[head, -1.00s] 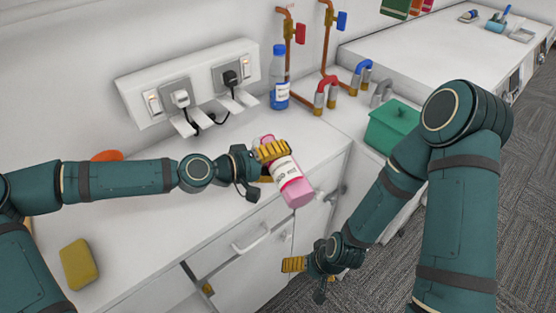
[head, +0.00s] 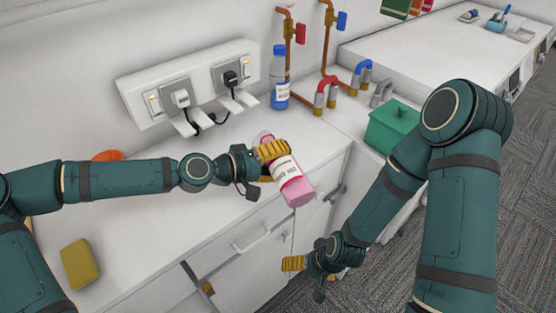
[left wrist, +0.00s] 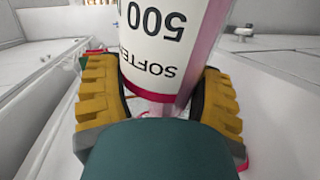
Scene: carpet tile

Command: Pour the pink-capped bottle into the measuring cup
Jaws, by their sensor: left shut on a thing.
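The pink bottle (head: 292,183) with a white label is held by my left gripper (head: 272,158) above the front edge of the counter. It is tilted, with its base toward the lower right and its upper end toward the upper left, partly hidden by the fingers. In the left wrist view the bottle (left wrist: 165,45) sits between the two yellow fingers, its label upside down. My right gripper (head: 296,265) hangs low in front of the cabinet, apart from the bottle; its finger opening is unclear. I see no measuring cup that I can make out.
A blue bottle (head: 280,80) stands at the back by copper pipes. A socket panel (head: 190,82) with plugs is on the wall. A yellow sponge-like block (head: 79,263) and an orange object (head: 107,156) lie at left. A green box (head: 393,127) stands at right.

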